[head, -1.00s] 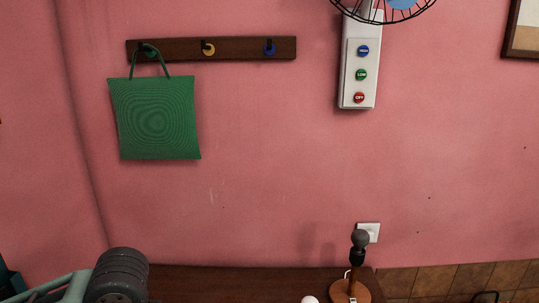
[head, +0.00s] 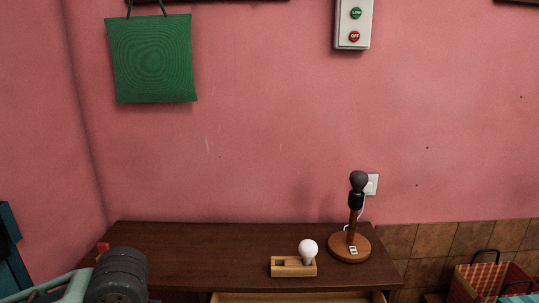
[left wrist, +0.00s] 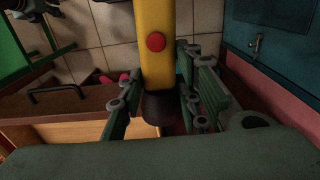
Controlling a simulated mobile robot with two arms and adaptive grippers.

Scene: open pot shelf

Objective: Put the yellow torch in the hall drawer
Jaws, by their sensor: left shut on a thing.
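The yellow torch (left wrist: 156,45), with a red button and a dark end, stands out between the green fingers of my left gripper (left wrist: 158,95) in the left wrist view. The gripper is shut on it. In the head view only part of my left arm shows at the bottom left; the gripper and torch cannot be made out there. The hall drawer (head: 300,297) shows as a pale wood strip under the dark table top, pulled out. In the left wrist view a drawer with a black handle (left wrist: 58,92) and pale inside lies left of the torch. My right gripper is out of view.
On the dark table top (head: 190,245) stand a bulb in a wooden block (head: 293,267) and a lamp with a round wooden base (head: 349,248). A checked basket (head: 490,280) is at the lower right. A green bag (head: 150,60) hangs on the wall.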

